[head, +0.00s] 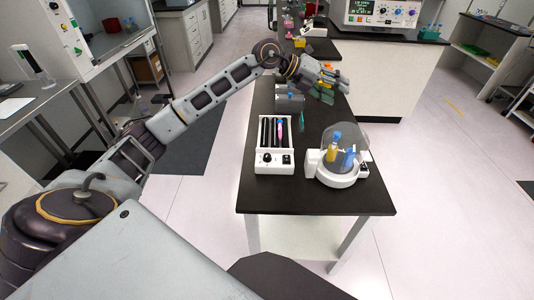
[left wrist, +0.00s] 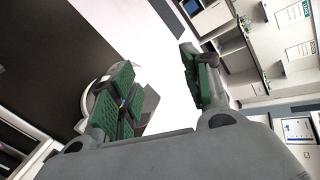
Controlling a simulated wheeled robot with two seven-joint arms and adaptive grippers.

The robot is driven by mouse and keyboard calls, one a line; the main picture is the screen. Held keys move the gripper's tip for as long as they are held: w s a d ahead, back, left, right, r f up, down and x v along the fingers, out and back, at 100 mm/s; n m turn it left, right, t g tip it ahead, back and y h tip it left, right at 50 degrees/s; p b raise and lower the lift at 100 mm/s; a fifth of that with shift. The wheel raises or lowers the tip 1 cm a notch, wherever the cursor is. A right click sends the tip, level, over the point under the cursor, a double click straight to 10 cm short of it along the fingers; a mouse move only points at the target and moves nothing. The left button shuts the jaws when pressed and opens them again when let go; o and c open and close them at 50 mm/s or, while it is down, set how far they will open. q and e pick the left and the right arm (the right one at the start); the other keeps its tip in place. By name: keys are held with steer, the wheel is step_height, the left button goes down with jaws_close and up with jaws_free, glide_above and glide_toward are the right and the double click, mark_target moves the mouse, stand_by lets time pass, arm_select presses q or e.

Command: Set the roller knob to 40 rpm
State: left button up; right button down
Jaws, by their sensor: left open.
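The white tube roller (head: 259,163) stands on the black table, with dark rollers and a pink tube with a blue cap (head: 280,129) lying on it. Its front panel has a dark round knob (head: 266,158) at left and a small black element (head: 286,159) at right; the setting is too small to read. My left gripper (head: 335,82) is over the far part of the table, beyond the roller and apart from it. In the left wrist view its green-padded fingers (left wrist: 163,82) are spread with nothing held between them. My right gripper is not in view.
A white round device (head: 338,178) with a clear lid and yellow and blue tubes stands right of the roller. A grey item (head: 289,98) and a green item (head: 301,122) are behind the roller. The table front (head: 290,198) is clear.

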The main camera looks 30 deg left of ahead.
arm_select(q)
steer(key=s+a+f+n+g+y, duration=0.3)
steer(key=s+a+f+y, duration=0.2)
steer(key=a, duration=0.3)
steer(key=s+a+f+n+g+y, duration=0.3)
steer(key=s+a+f+g+y, duration=0.1)
steer(key=s+a+f+y, duration=0.1)
steer(key=s+a+f, duration=0.1)
steer(key=a, duration=0.1)
steer(key=shift+s+a+f, duration=0.2)
steer(key=shift+a+f, duration=0.1)
steer(key=shift+a, duration=0.1)
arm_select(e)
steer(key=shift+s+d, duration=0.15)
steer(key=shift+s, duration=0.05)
